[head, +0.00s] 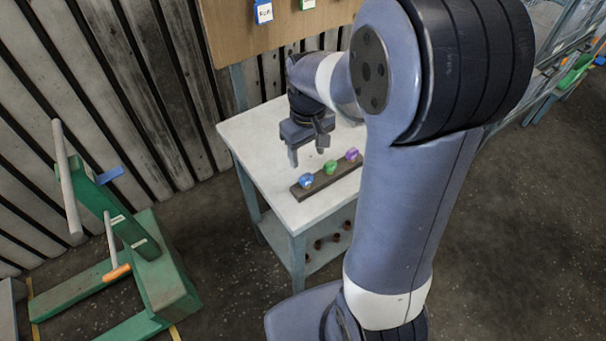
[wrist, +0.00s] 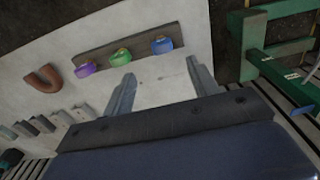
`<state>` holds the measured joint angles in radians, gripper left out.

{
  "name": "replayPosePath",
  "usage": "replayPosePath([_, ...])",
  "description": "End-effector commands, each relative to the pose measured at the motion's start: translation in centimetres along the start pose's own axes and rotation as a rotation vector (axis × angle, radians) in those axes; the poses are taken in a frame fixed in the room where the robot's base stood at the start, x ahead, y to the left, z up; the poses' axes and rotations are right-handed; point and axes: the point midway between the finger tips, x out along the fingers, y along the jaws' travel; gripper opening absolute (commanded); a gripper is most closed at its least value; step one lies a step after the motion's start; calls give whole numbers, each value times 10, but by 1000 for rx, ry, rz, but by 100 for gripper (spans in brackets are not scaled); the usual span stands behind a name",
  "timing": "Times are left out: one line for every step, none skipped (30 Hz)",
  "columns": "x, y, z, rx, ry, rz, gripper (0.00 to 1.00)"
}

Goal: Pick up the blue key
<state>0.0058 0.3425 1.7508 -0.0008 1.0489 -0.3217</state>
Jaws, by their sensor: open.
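The blue key (head: 306,181) stands at the left end of a dark wooden rack (head: 318,185) on the white table. A green key (head: 331,167) and a purple key (head: 352,154) stand in the same rack to its right. My gripper (head: 307,155) is open and empty above the table, a little behind and above the blue key. In the wrist view the blue key (wrist: 162,45) lies beyond and between the two spread fingers (wrist: 160,82), apart from them. The green key (wrist: 121,57) is near the left finger.
The white table (head: 262,150) has bare surface around the rack. In the wrist view a brown U-shaped piece (wrist: 45,78) and a row of small grey blocks (wrist: 38,124) lie on it. A green frame (head: 160,265) stands on the floor left of the table. A wooden board (head: 285,35) rises behind.

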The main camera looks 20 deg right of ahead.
Motion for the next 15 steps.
replayPosePath([9, 0, 1, 0, -5, -2, 56])
replayPosePath([13, 0, 1, 0, -5, -2, 56])
replayPosePath([19, 0, 1, 1, -4, -2, 56])
replayPosePath([22, -1, 1, 1, -5, -2, 56])
replayPosePath([25, -1, 1, 1, -3, -1, 56])
replayPosePath([28, -1, 1, 1, -1, -1, 56])
replayPosePath([29, -1, 1, 1, -1, -1, 56])
replayPosePath([31, -1, 1, 1, -1, -1, 56])
replayPosePath([33, -1, 1, 1, -1, -1, 56])
replayPosePath([35, -1, 1, 1, -2, -1, 56])
replayPosePath([38, -2, 2, 1, -4, -2, 56])
replayPosePath([43, -2, 3, 1, -4, -2, 56])
replayPosePath([48, -3, 3, 1, -6, -3, 56])
replayPosePath([52, -3, 3, 2, -5, -2, 56])
replayPosePath([58, -4, 4, 2, -5, -2, 56])
